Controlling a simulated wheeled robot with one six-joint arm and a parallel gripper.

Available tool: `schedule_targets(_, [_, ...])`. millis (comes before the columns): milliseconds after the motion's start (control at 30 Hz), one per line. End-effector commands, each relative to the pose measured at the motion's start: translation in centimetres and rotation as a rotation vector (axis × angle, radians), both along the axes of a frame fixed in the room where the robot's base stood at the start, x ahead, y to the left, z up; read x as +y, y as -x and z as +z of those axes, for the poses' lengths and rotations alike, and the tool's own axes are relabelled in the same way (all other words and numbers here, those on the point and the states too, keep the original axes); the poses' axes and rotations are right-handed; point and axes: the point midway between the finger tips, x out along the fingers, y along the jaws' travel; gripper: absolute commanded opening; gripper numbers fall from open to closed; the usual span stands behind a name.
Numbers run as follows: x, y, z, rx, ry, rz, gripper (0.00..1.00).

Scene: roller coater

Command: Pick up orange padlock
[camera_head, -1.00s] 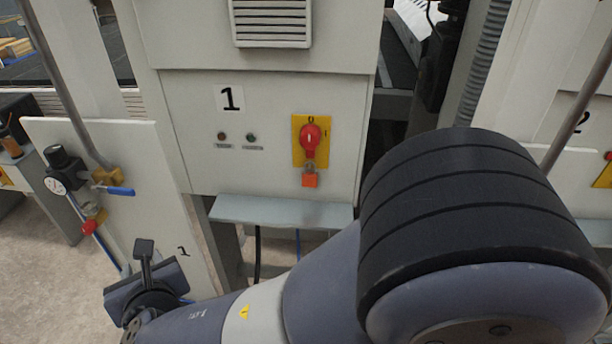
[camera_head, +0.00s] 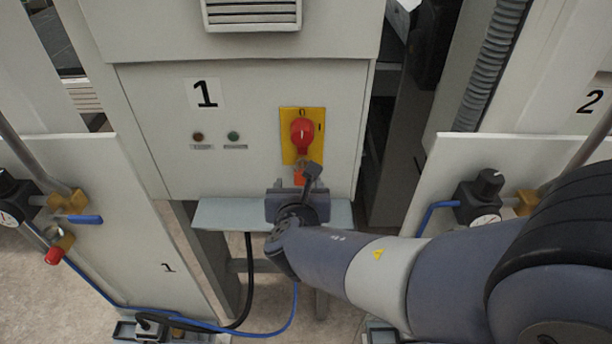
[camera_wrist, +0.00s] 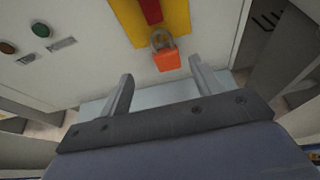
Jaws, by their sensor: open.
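The orange padlock (camera_wrist: 167,60) hangs by its grey shackle below a red rotary switch (camera_head: 302,136) on a yellow plate. In the head view the padlock (camera_head: 299,176) is partly hidden behind my gripper (camera_head: 310,178). In the wrist view my gripper (camera_wrist: 160,82) is open and empty, its two fingers apart and pointing toward the cabinet. The padlock shows beyond the fingertips, between them and nearer the right one. I see no contact between fingers and padlock.
The grey cabinet (camera_head: 160,120) marked 1 carries the switch and two small indicators. A light grey shelf (camera_head: 225,213) juts out below the padlock, close under my gripper. Panels with gauges and valves stand left (camera_head: 85,190) and right (camera_head: 445,165).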

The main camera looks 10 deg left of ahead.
Motion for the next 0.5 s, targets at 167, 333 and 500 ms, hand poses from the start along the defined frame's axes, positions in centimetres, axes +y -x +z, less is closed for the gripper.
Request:
schedule_targets(167, [0.3, -1.4, -0.7, 0.002, 0.000, 0.000, 0.62])
schedule_targets(333, [0.4, -2.3, -1.2, 0.002, 0.002, -0.001, 0.62])
schedule_targets(500, [0.7, -4.3, -2.3, 0.003, 0.003, -0.001, 0.62])
